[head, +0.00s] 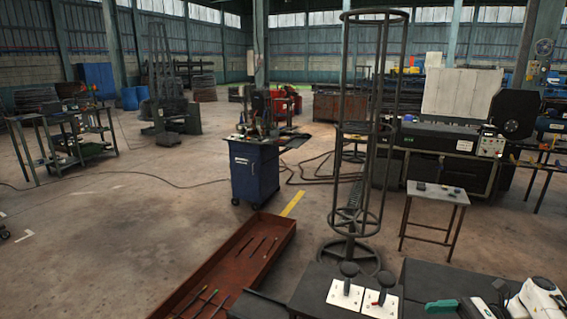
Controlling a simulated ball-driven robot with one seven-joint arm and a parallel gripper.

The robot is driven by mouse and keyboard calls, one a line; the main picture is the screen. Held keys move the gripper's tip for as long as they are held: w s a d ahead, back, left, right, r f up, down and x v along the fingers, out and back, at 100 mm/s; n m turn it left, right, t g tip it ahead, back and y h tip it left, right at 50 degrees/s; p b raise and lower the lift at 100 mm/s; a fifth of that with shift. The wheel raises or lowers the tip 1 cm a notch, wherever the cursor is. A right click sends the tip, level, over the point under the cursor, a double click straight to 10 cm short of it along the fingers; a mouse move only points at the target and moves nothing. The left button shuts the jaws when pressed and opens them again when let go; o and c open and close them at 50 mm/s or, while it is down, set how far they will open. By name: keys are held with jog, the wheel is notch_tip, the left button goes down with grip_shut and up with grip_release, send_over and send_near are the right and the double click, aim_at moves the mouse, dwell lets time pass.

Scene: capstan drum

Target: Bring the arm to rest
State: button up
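My gripper does not show in the head view, and I cannot make out my arm. A tall, upright round cage of dark metal bars (363,236) stands right of the middle, with hoops at several heights. Whether it is the capstan drum I cannot tell. In front of it, two black-knobbed levers on white plates, a left one (346,291) and a right one (380,300), stand on a dark surface (312,291) at the bottom edge.
A rust-red tray (262,228) with thin rods lies on the floor. A blue cabinet (254,172) and a small table (437,190) stand beyond. A green-handled item (441,305) and a white object (541,299) lie lower right. The left floor is mostly open, crossed by cables.

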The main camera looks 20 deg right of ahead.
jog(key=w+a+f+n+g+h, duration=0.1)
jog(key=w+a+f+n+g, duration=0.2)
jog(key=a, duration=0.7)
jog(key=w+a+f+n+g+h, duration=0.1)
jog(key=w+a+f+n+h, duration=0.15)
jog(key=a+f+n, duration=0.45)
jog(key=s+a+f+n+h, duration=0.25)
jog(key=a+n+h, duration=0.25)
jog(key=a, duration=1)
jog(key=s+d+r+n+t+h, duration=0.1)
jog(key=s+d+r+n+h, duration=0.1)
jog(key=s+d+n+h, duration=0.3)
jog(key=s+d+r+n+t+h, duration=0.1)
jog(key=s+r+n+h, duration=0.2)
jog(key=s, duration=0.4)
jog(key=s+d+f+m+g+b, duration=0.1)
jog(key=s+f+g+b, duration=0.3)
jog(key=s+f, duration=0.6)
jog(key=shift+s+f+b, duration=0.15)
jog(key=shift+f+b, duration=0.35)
jog(key=shift+b, duration=0.25)
